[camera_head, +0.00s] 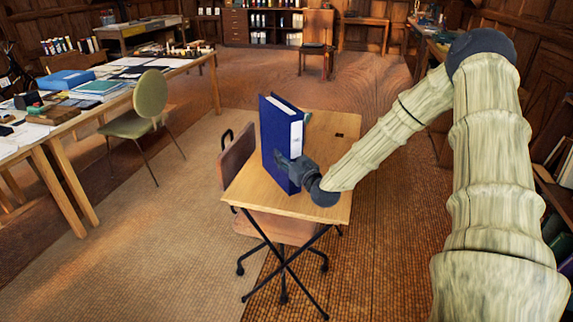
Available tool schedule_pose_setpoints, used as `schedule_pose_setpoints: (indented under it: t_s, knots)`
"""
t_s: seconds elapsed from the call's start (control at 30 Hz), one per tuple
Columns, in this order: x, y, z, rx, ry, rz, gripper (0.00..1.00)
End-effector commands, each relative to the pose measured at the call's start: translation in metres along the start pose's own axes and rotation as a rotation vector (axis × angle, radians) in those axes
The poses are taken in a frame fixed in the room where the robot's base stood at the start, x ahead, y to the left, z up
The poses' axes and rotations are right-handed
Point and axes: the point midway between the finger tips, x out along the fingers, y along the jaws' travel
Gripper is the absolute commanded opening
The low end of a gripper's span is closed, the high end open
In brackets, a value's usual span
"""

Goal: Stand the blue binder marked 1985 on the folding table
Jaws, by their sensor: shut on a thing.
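A blue binder (274,137) with a white label on its spine stands upright on the folding table (325,150). The label's writing is too small to read. The binder's bottom appears to touch the wooden tabletop, near its left side. My gripper (292,168) is shut on the binder's lower part, at the side facing my arm. The fingertips are partly hidden against the binder. The table stands on crossed black legs.
A brown swivel chair (237,163) is tucked against the table's left side. The tabletop's right part is clear.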

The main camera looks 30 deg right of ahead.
Motion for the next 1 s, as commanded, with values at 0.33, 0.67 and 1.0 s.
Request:
schedule_pose_setpoints:
  t_s: [0.33, 0.67, 1.0]
  knots:
    - [0.006, 0.003, 0.009, 0.0, 0.001, 0.001, 0.01]
    - [0.006, 0.002, 0.034, 0.001, 0.002, 0.001, 0.01]
    - [0.006, 0.002, 0.036, 0.0, 0.002, 0.0, 0.01]
